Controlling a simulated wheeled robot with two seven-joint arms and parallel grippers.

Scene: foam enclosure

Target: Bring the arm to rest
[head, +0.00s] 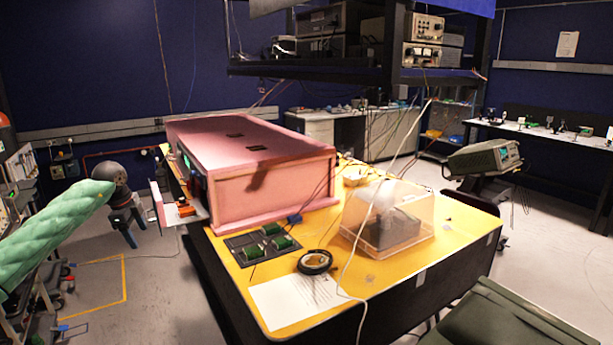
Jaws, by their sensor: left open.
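My left gripper (130,238) hangs at the left on my green-sleeved arm, its two dark fingers pointing down. It is open, with nothing seen between the fingers. It is over the floor, left of the yellow table (455,225) and apart from the pink foam enclosure (265,170). A small tray-like part (185,215) sticks out from the enclosure's left end, just right of the gripper. My right gripper does not show.
A clear plastic cover (415,205) stands on the table beside the enclosure. Green boards (270,243), a round black-rimmed object (315,262) and a white sheet (275,308) lie in front. A green chair (510,325) is at bottom right. Floor (150,290) is open below the gripper.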

